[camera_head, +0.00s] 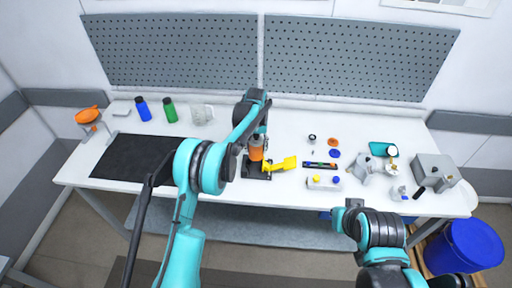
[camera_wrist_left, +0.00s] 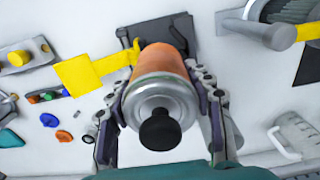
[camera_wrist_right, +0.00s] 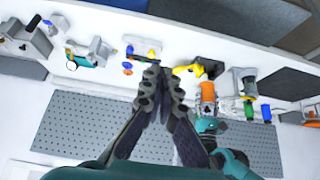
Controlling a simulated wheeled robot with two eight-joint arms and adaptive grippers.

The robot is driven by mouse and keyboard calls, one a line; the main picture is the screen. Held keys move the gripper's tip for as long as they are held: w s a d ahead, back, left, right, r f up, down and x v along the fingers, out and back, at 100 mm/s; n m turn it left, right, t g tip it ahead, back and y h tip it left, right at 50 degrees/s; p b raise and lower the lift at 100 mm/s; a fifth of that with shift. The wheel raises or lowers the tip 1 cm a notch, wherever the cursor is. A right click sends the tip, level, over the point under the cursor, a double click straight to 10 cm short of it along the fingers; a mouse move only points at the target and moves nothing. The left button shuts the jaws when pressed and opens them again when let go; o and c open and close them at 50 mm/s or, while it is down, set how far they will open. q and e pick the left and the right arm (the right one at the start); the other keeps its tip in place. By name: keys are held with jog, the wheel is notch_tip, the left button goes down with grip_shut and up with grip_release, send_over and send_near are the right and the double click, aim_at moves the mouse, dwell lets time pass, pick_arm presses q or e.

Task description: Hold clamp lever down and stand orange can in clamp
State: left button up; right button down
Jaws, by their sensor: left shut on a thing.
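The orange can (camera_head: 256,151) stands roughly upright at the black clamp base (camera_head: 262,174). My left gripper (camera_head: 257,138) is shut on the can's sides. In the left wrist view the can (camera_wrist_left: 162,62) shows its silver end and black knob between the fingers. The yellow clamp lever (camera_head: 284,164) sticks out to the right of the can; it also shows in the left wrist view (camera_wrist_left: 84,74). Whether the can is seated is hidden. My right gripper (camera_wrist_right: 156,76) has its fingers together, empty, away from the lever (camera_wrist_right: 187,70).
Blue (camera_head: 143,109) and green (camera_head: 169,110) bottles and a clear jug (camera_head: 202,114) stand at the back left. A black mat (camera_head: 130,155) lies left.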

jog(key=w+a+r+g, duration=0.2)
jog(key=w, duration=0.8)
jog(key=w+a+r+g, duration=0.1)
jog(key=w+a+g, duration=0.1)
jog(key=w, duration=0.9)
jog(key=w+a+f+g, duration=0.1)
jog(key=w+a+f, duration=0.2)
jog(key=w+f, duration=0.45)
pick_arm(q)
jog(key=shift+w, duration=0.1)
pick_arm(e)
jog(key=shift+w+a+f+g, duration=0.45)
jog(key=shift+w+f, duration=0.8)
jog(key=shift+f, duration=1.35)
jog(key=shift+w+a+f+g, duration=0.2)
jog(key=shift+w+a+f, duration=0.35)
jog(key=shift+w+f, duration=1.35)
jog(key=shift+w+a+f+g, duration=0.35)
jog(key=shift+w+a+f, duration=0.2)
jog(key=shift+f, duration=2.75)
jog(key=shift+f, duration=0.15)
